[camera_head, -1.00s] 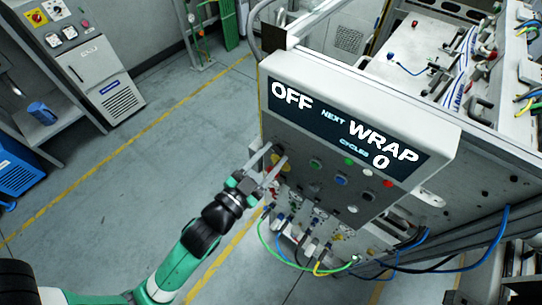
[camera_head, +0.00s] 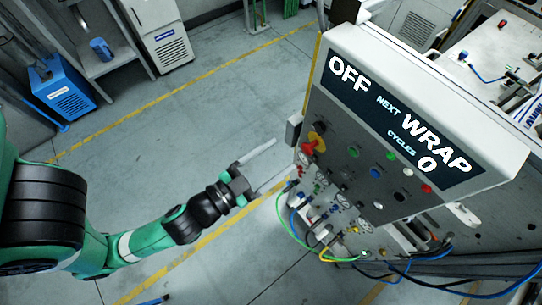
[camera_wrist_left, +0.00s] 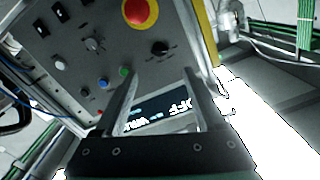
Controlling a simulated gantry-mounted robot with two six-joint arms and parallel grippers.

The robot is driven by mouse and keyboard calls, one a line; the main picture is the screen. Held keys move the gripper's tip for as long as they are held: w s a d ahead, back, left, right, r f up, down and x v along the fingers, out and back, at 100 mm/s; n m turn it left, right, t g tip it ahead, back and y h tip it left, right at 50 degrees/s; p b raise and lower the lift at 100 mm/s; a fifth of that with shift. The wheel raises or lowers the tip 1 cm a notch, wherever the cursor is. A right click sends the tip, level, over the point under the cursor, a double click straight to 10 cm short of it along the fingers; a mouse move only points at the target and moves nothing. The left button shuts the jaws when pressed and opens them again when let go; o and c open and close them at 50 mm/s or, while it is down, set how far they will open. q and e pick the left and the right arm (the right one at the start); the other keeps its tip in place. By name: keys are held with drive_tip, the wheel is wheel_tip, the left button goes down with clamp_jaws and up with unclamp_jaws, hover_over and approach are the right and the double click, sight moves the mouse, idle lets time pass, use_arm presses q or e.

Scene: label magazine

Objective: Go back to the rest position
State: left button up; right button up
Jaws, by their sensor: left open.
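My left gripper (camera_head: 268,168) is open and empty, left of the control panel (camera_head: 338,157) and apart from it in the head view. Its two fingers (camera_wrist_left: 158,95) frame part of the panel's display in the left wrist view. The display (camera_head: 398,115) reads OFF, NEXT WRAP and CYCLES 0. A red knob on a yellow base (camera_head: 312,145) sits at the panel's left side; a red button on yellow also shows in the left wrist view (camera_wrist_left: 140,12). My right gripper is not in view.
Cables (camera_head: 310,240) hang below the panel. A blue machine (camera_head: 66,88) and a white cabinet (camera_head: 165,40) stand at the upper left. The grey floor (camera_head: 180,130) with yellow lines is clear between them and the panel.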

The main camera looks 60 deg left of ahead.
use_arm(q)
drive_tip(key=shift+s+d, duration=0.2)
drive_tip(key=shift+s, duration=0.45)
